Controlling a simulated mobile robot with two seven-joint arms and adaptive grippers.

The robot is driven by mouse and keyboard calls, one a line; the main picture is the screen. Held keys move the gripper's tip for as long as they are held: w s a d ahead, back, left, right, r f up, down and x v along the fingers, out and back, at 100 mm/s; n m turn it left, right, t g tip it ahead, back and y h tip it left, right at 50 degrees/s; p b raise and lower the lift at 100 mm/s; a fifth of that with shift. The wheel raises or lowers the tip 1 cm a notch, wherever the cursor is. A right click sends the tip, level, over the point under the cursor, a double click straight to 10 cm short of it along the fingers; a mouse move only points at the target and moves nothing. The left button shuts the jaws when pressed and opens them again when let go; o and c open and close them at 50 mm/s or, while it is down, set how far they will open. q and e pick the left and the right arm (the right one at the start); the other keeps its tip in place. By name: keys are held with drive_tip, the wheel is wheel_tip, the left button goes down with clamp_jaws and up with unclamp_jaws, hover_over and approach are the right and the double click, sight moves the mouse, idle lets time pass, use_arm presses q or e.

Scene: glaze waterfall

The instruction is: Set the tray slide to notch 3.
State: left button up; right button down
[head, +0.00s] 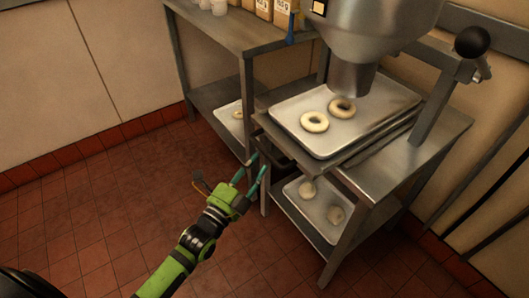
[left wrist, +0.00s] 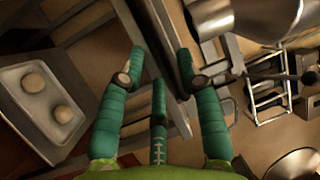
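A steel tray (head: 372,103) with two pale rings of dough lies under the hopper nozzle (head: 352,78). It rests on a steel slide or frame (head: 376,143) on the stand; I see no notch marks clearly. My left gripper (head: 253,170) is beside the stand's near left corner, just below tray level. Its teal fingers are spread, and they also show in the left wrist view (left wrist: 162,62). A dark metal edge (left wrist: 172,35) runs between and beyond the fingertips; I cannot tell whether they touch it. My right gripper is not in view.
A lower tray (head: 312,226) with dough pieces sits on the stand's lower shelf. A steel side table (head: 222,33) with containers stands at the back left. A black ball-ended lever (head: 472,42) is at the upper right. The tiled floor at left is clear.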

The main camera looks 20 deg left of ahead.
sight(264, 152)
use_arm(q)
drive_tip(key=x, duration=0.5)
drive_tip(key=shift+w+d, duration=0.1)
drive_tip(key=shift+w, duration=0.3)
drive_tip(key=shift+s, duration=0.1)
clamp_jaws()
